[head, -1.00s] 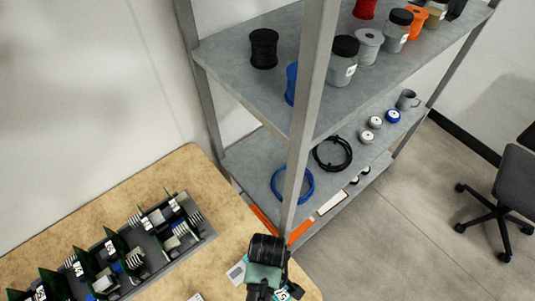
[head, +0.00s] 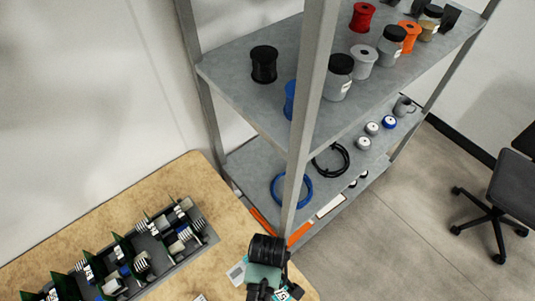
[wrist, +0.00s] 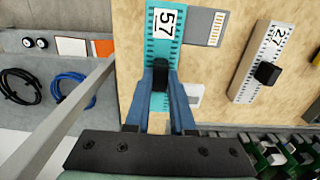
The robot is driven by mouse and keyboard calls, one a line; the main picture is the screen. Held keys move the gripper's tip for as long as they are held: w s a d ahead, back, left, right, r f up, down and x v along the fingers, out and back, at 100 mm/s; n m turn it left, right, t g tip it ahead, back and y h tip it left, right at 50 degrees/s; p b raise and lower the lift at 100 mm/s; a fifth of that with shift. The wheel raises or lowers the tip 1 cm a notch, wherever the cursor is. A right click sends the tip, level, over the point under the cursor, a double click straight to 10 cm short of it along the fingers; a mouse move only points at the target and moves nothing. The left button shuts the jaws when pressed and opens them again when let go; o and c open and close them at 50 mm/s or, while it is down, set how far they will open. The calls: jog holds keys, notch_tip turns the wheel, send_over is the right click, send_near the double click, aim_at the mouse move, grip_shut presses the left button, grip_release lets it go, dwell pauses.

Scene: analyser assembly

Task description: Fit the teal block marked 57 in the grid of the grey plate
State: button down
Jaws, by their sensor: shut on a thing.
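The teal block marked 57 (wrist: 161,45) is a long flat bar with a white 57 label and a black knob (wrist: 160,72). In the wrist view, my gripper (wrist: 160,85) is shut on this knob, one blue finger at each side. I cannot tell whether the block touches the table. A grey plate (head: 207,243) with green boards and white parts in it lies at left; the wrist view shows part of these at lower right.
A light grey block marked 27 (wrist: 262,62) with a black knob lies on the wooden table (head: 120,215). A flat grey piece (wrist: 200,27) lies beside the teal block. A metal shelf (head: 232,75) with spools, jars and cable coils stands behind, its post close to my gripper.

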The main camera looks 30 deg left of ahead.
jog(key=shift+r+p, duration=2.85)
jog(key=shift+r, duration=0.05)
